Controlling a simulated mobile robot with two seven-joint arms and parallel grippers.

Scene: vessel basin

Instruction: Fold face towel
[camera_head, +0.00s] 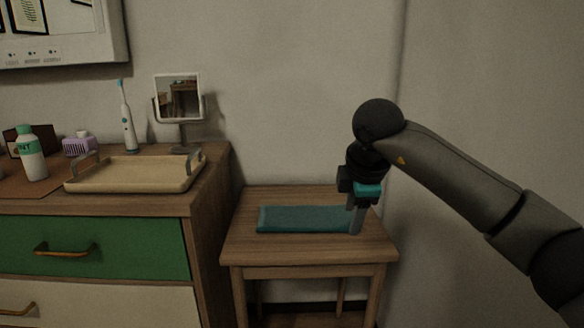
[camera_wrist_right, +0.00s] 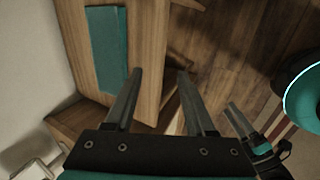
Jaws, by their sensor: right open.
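The teal face towel (camera_head: 300,218) lies flat as a long narrow strip on a small wooden table (camera_head: 245,246). It also shows in the right wrist view (camera_wrist_right: 106,45). My right gripper (camera_head: 356,222) points down at the towel's right end. In the head view its fingers overlap that end, and I cannot tell whether they touch it. In the right wrist view the fingers (camera_wrist_right: 160,76) are apart with nothing between them, and the towel is to their left. What looks like my left gripper (camera_wrist_right: 250,128) shows partly at the lower right; its jaws are unclear.
A dresser (camera_head: 90,249) stands left of the table and higher. It carries a beige tray (camera_head: 130,184), a mirror (camera_head: 180,100), a toothbrush (camera_head: 127,118), a bottle (camera_head: 32,158) and a lilac box (camera_head: 79,146). A wall is behind the table. Bare tabletop surrounds the towel.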

